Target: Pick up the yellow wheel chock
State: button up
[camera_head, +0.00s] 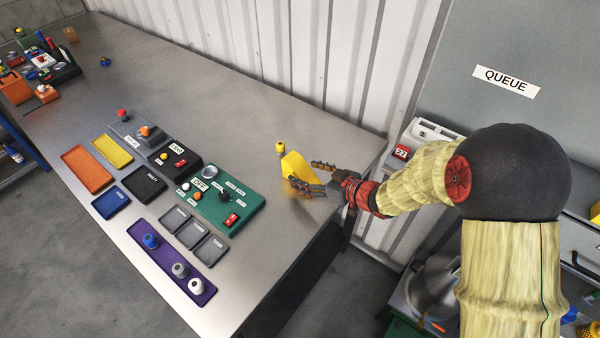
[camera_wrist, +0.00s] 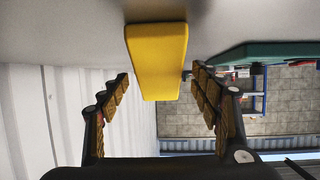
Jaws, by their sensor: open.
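The yellow wheel chock (camera_head: 295,165) stands on the grey metal table near its right edge, just right of the green panel. My gripper (camera_head: 321,177) is at the chock's right side with its fingers open. In the wrist view the chock (camera_wrist: 158,60) lies ahead, between the lines of the two open fingers (camera_wrist: 162,92). I see no finger closed on it. In the head view the near finger covers part of the chock's lower side.
A small yellow-topped item (camera_head: 280,147) stands just behind the chock. The green panel (camera_head: 228,204) with knobs and a red switch lies to its left. A purple tray (camera_head: 160,258) and several small trays lie nearer. A corrugated wall (camera_head: 300,50) runs behind the table.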

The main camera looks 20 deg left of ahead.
aim_at(305, 173)
jog(key=b+x, duration=0.1)
jog(key=x, duration=0.3)
jog(key=shift+f, duration=0.15)
jog(key=shift+c, duration=1.1)
jog(key=c, duration=1.4)
